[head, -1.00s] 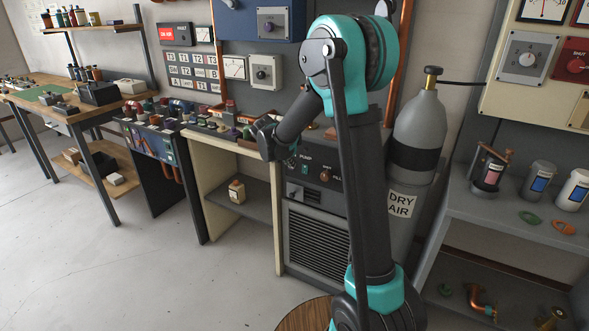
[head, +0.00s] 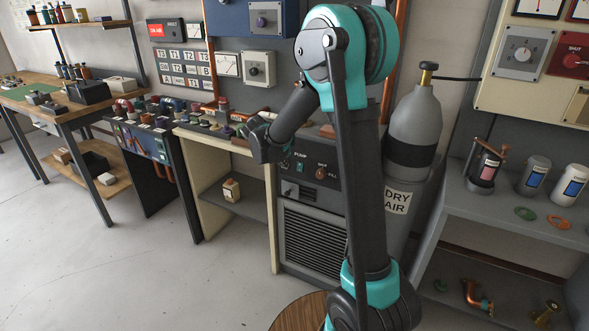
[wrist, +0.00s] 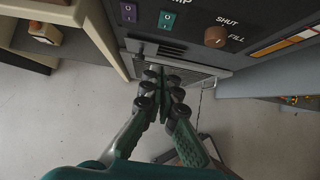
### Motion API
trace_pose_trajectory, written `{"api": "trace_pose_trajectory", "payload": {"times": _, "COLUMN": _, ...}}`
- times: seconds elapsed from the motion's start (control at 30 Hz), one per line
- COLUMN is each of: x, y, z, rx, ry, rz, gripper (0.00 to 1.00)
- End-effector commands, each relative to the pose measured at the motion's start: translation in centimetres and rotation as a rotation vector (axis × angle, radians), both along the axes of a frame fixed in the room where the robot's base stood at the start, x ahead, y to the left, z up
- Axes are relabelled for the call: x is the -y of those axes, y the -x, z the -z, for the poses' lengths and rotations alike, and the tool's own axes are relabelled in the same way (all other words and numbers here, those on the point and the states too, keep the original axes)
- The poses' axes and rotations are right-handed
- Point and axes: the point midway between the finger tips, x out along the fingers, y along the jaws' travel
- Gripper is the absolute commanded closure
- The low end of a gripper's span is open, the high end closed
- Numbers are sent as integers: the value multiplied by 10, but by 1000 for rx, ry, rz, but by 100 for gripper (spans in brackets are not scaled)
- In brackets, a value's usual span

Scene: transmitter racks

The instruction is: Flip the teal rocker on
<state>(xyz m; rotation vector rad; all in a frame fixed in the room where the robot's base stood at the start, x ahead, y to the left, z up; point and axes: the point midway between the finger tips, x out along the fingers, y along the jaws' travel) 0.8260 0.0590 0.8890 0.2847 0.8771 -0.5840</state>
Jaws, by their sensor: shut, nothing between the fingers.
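The teal rocker (wrist: 166,20) sits on the dark PUMP panel, at the top of the wrist view, to the right of a purple rocker (wrist: 129,12). It also shows small in the head view (head: 299,168), just below the PUMP label. Which way it is tipped is too small to tell. My gripper (wrist: 163,75) is shut and empty in the wrist view. Its fingertips appear below the teal rocker in the picture and apart from it, over the vent grille. In the head view my wrist is left of the panel, and the fingers cannot be made out.
A brown SHUT/FILL knob (wrist: 215,37) is right of the teal rocker. The cream bench (head: 199,185) stands left of the pump cabinet (head: 315,240). A grey DRY AIR cylinder (head: 413,130) stands to its right, close to my arm. Floor in front is clear.

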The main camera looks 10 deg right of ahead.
Motion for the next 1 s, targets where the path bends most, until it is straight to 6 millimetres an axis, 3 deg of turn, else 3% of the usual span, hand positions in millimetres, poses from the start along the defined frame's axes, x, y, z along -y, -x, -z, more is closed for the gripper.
{"api": "trace_pose_trajectory", "payload": {"times": 0.27, "x": 9, "y": -12, "z": 18, "rx": 0, "ry": 0, "rz": 2, "gripper": 100}}
{"api": "trace_pose_trajectory", "payload": {"times": 0.7, "x": 37, "y": -51, "z": 81, "rx": 0, "ry": 0, "rz": 2, "gripper": 100}}
{"api": "trace_pose_trajectory", "payload": {"times": 1.0, "x": 57, "y": -79, "z": 83, "rx": 0, "ry": 0, "rz": 0, "gripper": 100}}
